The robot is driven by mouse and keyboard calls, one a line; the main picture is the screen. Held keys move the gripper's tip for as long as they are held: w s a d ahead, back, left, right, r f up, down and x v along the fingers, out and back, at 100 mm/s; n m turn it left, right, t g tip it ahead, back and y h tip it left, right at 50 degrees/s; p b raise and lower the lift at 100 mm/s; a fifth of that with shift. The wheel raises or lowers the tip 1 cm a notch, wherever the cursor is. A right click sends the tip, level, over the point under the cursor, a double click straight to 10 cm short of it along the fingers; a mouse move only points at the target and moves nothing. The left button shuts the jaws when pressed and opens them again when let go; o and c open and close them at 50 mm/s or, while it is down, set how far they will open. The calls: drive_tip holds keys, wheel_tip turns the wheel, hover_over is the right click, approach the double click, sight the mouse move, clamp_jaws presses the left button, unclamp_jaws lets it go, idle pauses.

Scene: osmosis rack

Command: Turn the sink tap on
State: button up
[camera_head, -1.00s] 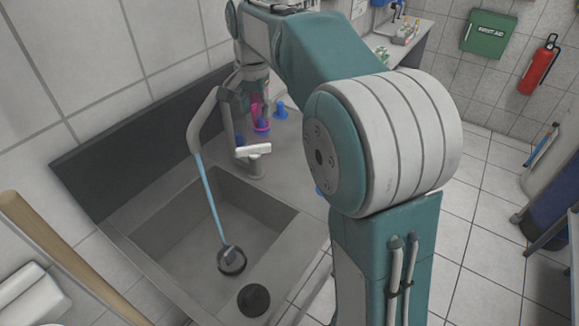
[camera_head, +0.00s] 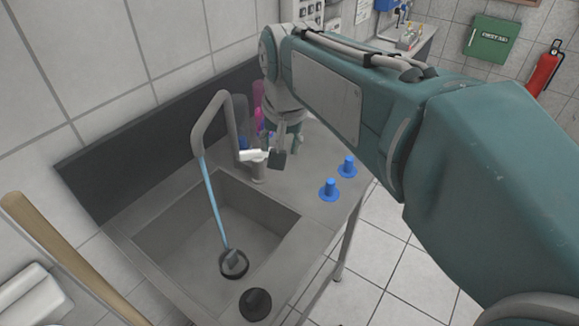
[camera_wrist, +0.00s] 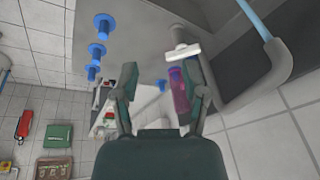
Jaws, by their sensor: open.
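The sink tap (camera_head: 213,110) has a grey, bent spout over the basin, and it also shows in the wrist view (camera_wrist: 282,62). Its white lever (camera_head: 253,155) sits on a short post at the basin's back corner; the wrist view shows the lever (camera_wrist: 180,53) close ahead of the right finger. A light-blue line (camera_head: 213,200) runs from the spout tip to the basin floor; I cannot tell if it is water. My gripper (camera_wrist: 161,72) is open and empty, its fingers apart. In the head view my gripper (camera_head: 284,147) is just right of the lever; contact is unclear.
The sink basin (camera_head: 165,238) has a black round piece (camera_head: 255,303) on its front rim. Blue pegs (camera_head: 329,189) stand on the counter right of the basin. A pink bottle (camera_wrist: 179,92) is behind the gripper's right finger. A dark backsplash (camera_head: 120,170) borders the wall.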

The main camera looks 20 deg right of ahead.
drive_tip(key=s+f+n, duration=0.1)
drive_tip(key=s+n, duration=0.1)
drive_tip(key=s, duration=0.4)
drive_tip(key=shift+f+t, duration=0.35)
drive_tip(key=shift+t, duration=0.05)
drive_tip(key=shift+s, duration=0.15)
drive_tip(key=s+f+n+t, duration=0.1)
drive_tip(key=s+f+n, duration=0.1)
drive_tip(key=s+f, duration=0.3)
drive_tip(key=s, duration=0.2)
drive_tip(key=shift+s+n, duration=0.3)
drive_tip(key=shift+s+r, duration=0.1)
drive_tip(key=shift+s, duration=0.1)
